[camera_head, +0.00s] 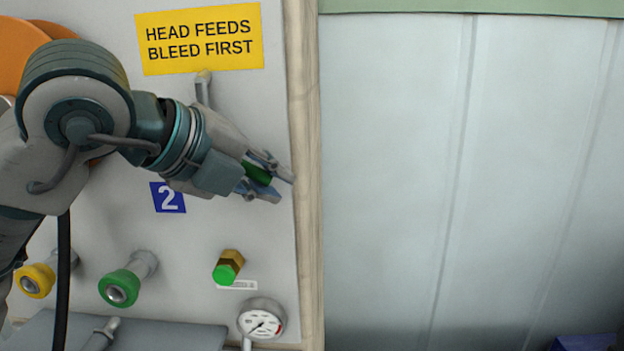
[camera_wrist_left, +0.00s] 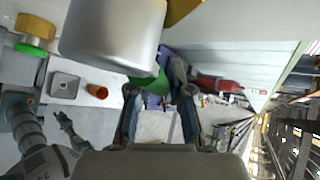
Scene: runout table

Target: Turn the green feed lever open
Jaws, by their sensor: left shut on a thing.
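The green feed lever (camera_head: 257,174) shows as a small green piece between the fingers of my left gripper (camera_head: 268,180), near the right edge of the grey panel. My left gripper is shut on it. The gripper and wrist hide most of the lever in the head view. What seems to be my right gripper (camera_wrist_left: 67,122) is small at the lower left of the wrist view; its opening is unclear.
Above is a yellow "HEAD FEEDS BLEED FIRST" sign (camera_head: 200,40); below the wrist is a blue "2" label (camera_head: 168,197). Yellow (camera_head: 36,280) and green (camera_head: 120,287) couplings, a green-capped brass fitting (camera_head: 228,266) and a gauge (camera_head: 262,319) stick out lower down.

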